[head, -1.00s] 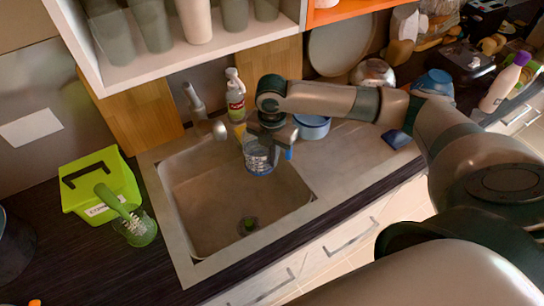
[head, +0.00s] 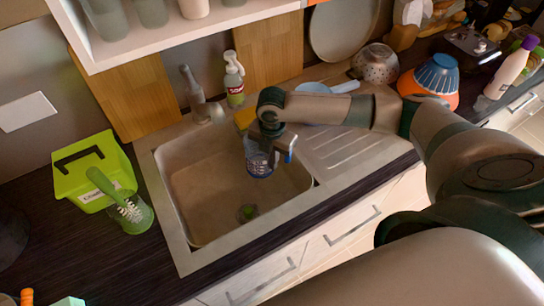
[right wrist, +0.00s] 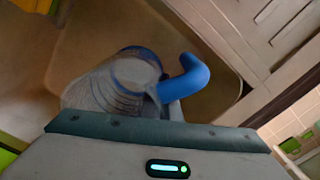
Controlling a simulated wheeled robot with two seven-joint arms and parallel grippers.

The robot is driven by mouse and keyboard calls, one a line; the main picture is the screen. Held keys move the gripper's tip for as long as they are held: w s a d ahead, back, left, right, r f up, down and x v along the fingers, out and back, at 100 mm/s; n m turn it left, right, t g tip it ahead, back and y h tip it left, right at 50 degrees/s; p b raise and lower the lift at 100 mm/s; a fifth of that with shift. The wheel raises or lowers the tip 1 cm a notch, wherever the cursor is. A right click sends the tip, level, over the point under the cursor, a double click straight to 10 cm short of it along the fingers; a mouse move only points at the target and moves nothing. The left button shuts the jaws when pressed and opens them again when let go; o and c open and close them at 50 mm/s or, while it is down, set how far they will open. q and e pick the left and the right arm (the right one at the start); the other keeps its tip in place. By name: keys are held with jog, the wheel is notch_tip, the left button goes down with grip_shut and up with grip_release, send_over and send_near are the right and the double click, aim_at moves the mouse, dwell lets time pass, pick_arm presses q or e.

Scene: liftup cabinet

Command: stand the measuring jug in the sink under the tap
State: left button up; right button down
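The measuring jug (head: 260,165) is clear with a blue rim and blue handle. It hangs over the far right part of the sink (head: 205,235). My right gripper (head: 274,143) is at the jug and appears shut on it; the fingertips are partly hidden. In the right wrist view, the jug (right wrist: 115,85) lies tilted in the picture, with its blue handle to the right. I cannot tell whether its base touches the sink floor. The tap (head: 192,90) stands at the sink's back edge, left of the jug. My left gripper is not in view.
A soap bottle (head: 234,80) stands behind the sink. A shelf (head: 150,45) overhangs the back. The ribbed drainboard (head: 350,145) is right of the sink. The sink's left part is clear.

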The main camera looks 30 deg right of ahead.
notch_tip(320, 180, down, 10)
jog(key=b, duration=0.4)
jog(key=shift+f, duration=0.1)
jog(key=shift+w+a+f, duration=0.1)
jog(key=shift+f, duration=0.2)
jog(key=shift+w+a+f+b, duration=0.25)
jog(key=shift+w+a+b, duration=0.3)
jog(key=shift+w+a, duration=0.75)
jog(key=shift+w+a+f+b, duration=0.2)
jog(key=shift+w+a+b, duration=0.3)
jog(key=shift+w+a, duration=0.75)
jog(key=shift+w+a+f+b, duration=0.25)
jog(key=shift+w+a+b, duration=0.3)
jog(key=shift+w+a, duration=0.75)
jog(key=shift+s+a, duration=0.2)
jog(key=shift+s, duration=0.05)
jog(key=shift+f+b, duration=0.3)
jog(key=shift+f, duration=0.3)
jog(key=c, duration=1.6)
grip_release()
jog(key=shift+c, duration=0.2)
jog(key=shift+r, duration=0.2)
